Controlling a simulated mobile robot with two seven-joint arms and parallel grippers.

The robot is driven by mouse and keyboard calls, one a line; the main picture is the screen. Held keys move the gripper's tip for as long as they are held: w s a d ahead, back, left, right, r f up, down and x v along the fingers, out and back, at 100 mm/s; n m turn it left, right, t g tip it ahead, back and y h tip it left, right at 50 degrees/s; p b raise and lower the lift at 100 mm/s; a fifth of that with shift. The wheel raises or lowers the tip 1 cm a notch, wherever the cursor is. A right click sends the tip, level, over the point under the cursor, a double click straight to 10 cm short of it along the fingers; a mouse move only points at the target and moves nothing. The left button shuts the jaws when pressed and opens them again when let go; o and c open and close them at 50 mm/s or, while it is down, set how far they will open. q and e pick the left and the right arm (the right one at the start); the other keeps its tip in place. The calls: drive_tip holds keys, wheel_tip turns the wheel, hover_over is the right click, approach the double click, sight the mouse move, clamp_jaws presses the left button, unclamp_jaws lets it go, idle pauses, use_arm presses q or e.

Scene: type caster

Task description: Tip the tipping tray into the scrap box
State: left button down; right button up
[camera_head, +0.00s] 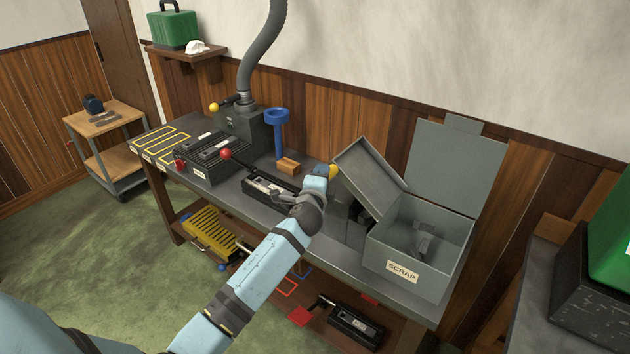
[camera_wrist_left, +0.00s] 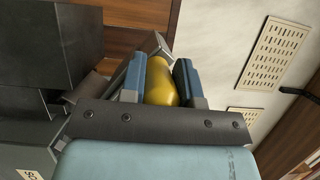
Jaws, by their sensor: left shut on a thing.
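The grey tipping tray (camera_head: 372,176) is tilted steeply, its lower right end over the left rim of the scrap box. The open grey scrap box (camera_head: 402,252) has a "SCRAP" label on its front, and a grey piece (camera_head: 424,243) shows inside. My left gripper (camera_head: 327,172) is at the tray's raised left side, shut on a yellow knob (camera_head: 334,171). In the left wrist view the knob (camera_wrist_left: 161,82) sits between the two blue fingers. The tray's inside is only partly visible. My right gripper is not in view.
The box's lid panel (camera_head: 455,165) stands upright behind it. Left on the bench are a blue funnel stand (camera_head: 278,130), a black mould with a red-knobbed lever (camera_head: 226,154), and a machine with a grey hose (camera_head: 262,52). A dark bench with a green case stands at right.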

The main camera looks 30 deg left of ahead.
use_arm(q)
drive_tip(key=shift+s+d+r+m+t+b, duration=0.1)
drive_tip(key=shift+d+r+m+t+b, duration=0.1)
drive_tip(key=shift+d+r+m, duration=0.4)
drive_tip(key=shift+d+r+m+t+b, duration=0.2)
drive_tip(key=shift+d+m, duration=0.15)
drive_tip(key=shift+d, duration=0.4)
drive_tip(key=shift+s+d+r+m+t+b, duration=0.1)
drive_tip(key=shift+d+r+m+t+b, duration=0.1)
drive_tip(key=shift+d+r+m, duration=0.4)
drive_tip(key=shift+d+f, duration=0.15)
drive_tip(key=shift+f, duration=0.05)
drive_tip(key=c, duration=1.2)
unclamp_jaws()
drive_tip(key=shift+c, duration=0.2)
drive_tip(key=o, duration=0.4)
drive_tip(key=shift+d, duration=0.15)
drive_tip(key=shift+f, duration=0.1)
